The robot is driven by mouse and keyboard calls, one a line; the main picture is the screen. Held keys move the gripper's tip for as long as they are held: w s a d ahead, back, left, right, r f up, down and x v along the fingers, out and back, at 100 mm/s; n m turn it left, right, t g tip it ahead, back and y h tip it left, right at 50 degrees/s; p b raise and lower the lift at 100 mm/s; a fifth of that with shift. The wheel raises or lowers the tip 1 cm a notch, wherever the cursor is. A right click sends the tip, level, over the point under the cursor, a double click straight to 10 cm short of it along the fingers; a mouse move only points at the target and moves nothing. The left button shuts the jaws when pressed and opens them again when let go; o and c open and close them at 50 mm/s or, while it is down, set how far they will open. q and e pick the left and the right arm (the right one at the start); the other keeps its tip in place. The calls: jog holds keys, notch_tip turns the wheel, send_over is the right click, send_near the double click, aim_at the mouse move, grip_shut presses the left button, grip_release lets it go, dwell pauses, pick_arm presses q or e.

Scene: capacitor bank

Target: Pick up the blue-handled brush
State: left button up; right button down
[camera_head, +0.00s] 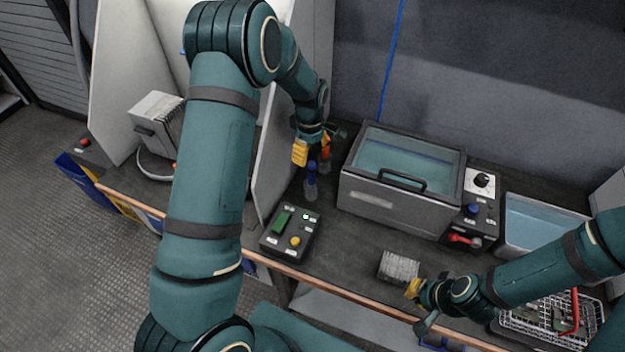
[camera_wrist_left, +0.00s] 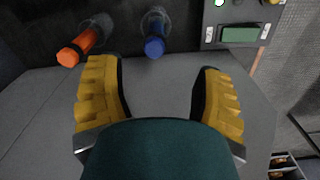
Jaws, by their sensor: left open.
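The blue-handled brush (camera_head: 311,175) stands in a clear holder on the bench, left of the lidded tank. In the left wrist view its blue handle (camera_wrist_left: 155,46) shows beyond the fingertips, between the two fingers in the picture. My left gripper (camera_head: 313,151) is open with yellow fingers, just above the brush. In the wrist view the left gripper (camera_wrist_left: 157,78) holds nothing between its fingers. An orange-handled brush (camera_wrist_left: 78,48) stands to the left of the blue one. My right gripper (camera_head: 412,289) is low at the bench front; its fingers are too small to judge.
A lidded tank (camera_head: 370,206) stands right of the brushes. A control box (camera_head: 290,232) with a green display sits in front of them. A grey panel (camera_head: 285,120) stands close on the left. A ribbed pale block (camera_head: 398,267) lies beside my right gripper.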

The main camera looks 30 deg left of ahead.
aim_at(312, 171)
pick_arm(q)
jog(key=f, duration=0.9)
jog(key=shift+w+f, duration=0.25)
jog(key=shift+w, duration=0.1)
grip_shut()
